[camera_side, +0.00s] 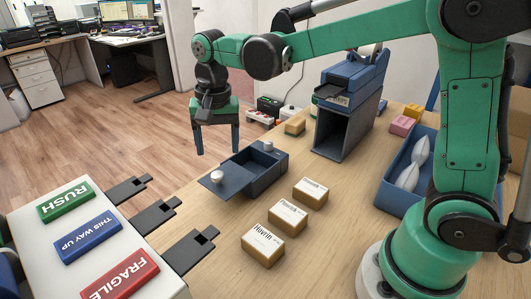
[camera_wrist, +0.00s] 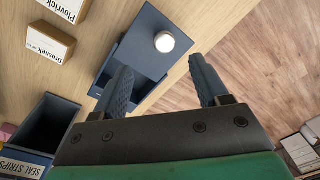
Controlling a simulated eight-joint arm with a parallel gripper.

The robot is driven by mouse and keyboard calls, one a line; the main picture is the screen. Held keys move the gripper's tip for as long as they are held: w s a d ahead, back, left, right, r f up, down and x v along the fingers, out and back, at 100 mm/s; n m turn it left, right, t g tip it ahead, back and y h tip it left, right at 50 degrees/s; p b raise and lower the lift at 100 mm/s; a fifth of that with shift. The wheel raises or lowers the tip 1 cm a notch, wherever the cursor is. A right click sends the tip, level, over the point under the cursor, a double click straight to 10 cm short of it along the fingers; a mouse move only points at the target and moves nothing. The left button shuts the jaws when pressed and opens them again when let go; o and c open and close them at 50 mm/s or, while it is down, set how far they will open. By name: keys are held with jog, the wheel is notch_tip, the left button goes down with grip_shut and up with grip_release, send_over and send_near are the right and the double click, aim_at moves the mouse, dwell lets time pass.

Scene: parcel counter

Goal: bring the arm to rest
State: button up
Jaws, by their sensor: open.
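My gripper (camera_side: 217,137) is open and empty, held in the air with its fingers pointing down near the far edge of the counter. In the wrist view its two fingers (camera_wrist: 165,88) stand apart with nothing between them. A blue box (camera_side: 262,170) with a flat lid or tray part (camera_side: 208,190) stands below and in front of it. A white round knob (camera_side: 217,177) sits on the flat part, and it also shows in the wrist view (camera_wrist: 164,42). My gripper does not touch the box as far as I can see.
Labelled cartons (camera_side: 263,245) stand in a row on the wooden counter (camera_side: 210,233). A dark blue dispenser (camera_side: 345,115) stands behind, with a blue bin (camera_side: 397,198) holding white pieces at right. RUSH (camera_side: 66,201), THIS WAY UP (camera_side: 88,237) and FRAGILE (camera_side: 121,276) blocks lie front left.

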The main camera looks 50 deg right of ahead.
jog(key=s+d+n+t, duration=0.3)
jog(key=s+n+t, duration=0.3)
jog(key=s+n, duration=0.2)
jog(key=shift+s+d+r+t, duration=0.35)
jog(key=shift+s+r, duration=0.1)
jog(key=shift+s, duration=0.55)
